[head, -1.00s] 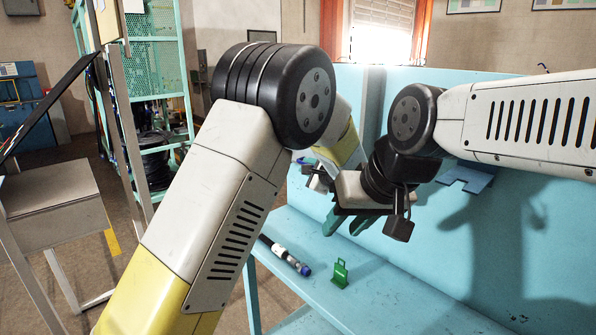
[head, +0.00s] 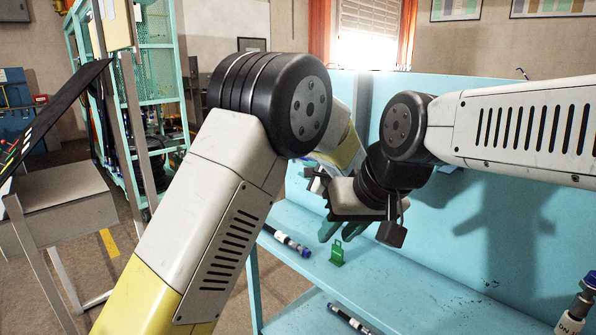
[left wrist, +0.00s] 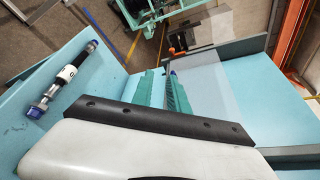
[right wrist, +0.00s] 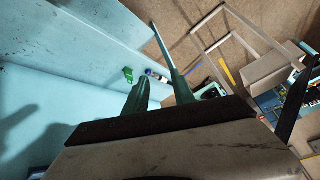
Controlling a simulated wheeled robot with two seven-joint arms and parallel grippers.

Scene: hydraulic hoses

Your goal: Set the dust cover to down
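A clear, see-through panel (left wrist: 215,80), which looks like the dust cover, shows upright in the left wrist view, beyond my left gripper. I cannot tell its hinge or exact position. My left gripper (left wrist: 162,88) has two green fingers with a gap between them; the right-hand finger is close to the panel's edge, and contact is unclear. In the head view the left gripper is mostly hidden behind my arms. My right gripper (head: 342,229) is open and empty above the bench; its spread fingers also show in the right wrist view (right wrist: 160,92).
A green clip-like piece (head: 337,253) stands on the light-blue bench (head: 390,285), beside a black hose with a blue end (head: 292,243). More hose ends lie on the lower shelf (head: 350,319) and at the right edge (head: 577,312). A high blue back panel (head: 480,120) stands behind.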

